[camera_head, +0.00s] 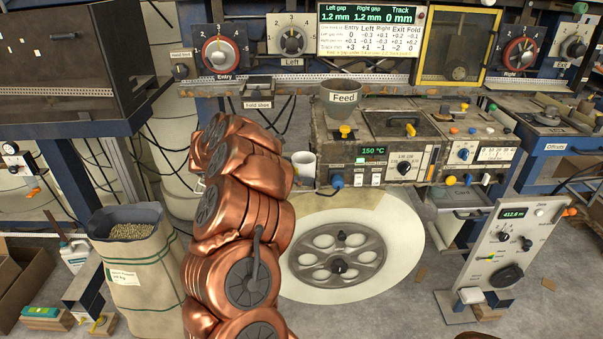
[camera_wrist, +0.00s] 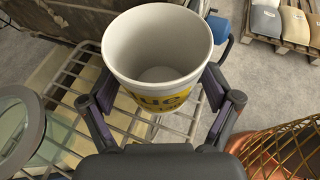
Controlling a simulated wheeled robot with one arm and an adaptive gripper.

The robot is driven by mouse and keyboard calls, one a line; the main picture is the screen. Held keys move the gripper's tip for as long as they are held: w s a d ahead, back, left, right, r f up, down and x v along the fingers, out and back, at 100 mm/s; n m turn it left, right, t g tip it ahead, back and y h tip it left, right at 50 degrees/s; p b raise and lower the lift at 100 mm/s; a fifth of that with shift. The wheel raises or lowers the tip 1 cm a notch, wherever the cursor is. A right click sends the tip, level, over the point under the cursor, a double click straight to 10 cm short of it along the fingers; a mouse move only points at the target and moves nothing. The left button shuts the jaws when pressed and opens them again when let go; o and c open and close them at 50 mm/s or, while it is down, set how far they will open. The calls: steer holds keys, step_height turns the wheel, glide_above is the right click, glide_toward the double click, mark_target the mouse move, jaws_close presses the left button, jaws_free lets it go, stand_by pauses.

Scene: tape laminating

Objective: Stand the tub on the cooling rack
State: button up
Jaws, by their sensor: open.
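The tub (camera_wrist: 158,45) is white with a yellow label and stands upright in the wrist view, its mouth open and its inside empty. My gripper (camera_wrist: 160,92) is open, with one finger on each side of the tub; I cannot tell whether the fingers touch it. A pale wire rack (camera_wrist: 55,98) lies below the tub, and the tub appears to stand on it, though its base is partly hidden. In the head view a white tub (camera_head: 304,165) shows beside my copper arm, which hides my gripper and the rack.
A round rimmed vessel (camera_wrist: 20,125) is at the left of the wrist view. Sacks (camera_wrist: 265,22) lie on pallets at its upper right. In the head view, a grey Feed hopper (camera_head: 342,98) and control panel (camera_head: 385,165) are right of the tub. A spoked wheel (camera_head: 337,250) is below.

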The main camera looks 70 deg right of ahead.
steer(key=shift+r+p, duration=0.2)
steer(key=shift+p, duration=0.2)
steer(key=shift+w+a+b, duration=0.2)
steer(key=shift+w+b, duration=0.1)
steer(key=b+v, duration=0.3)
steer(key=v, duration=0.8)
steer(key=shift+a, duration=0.15)
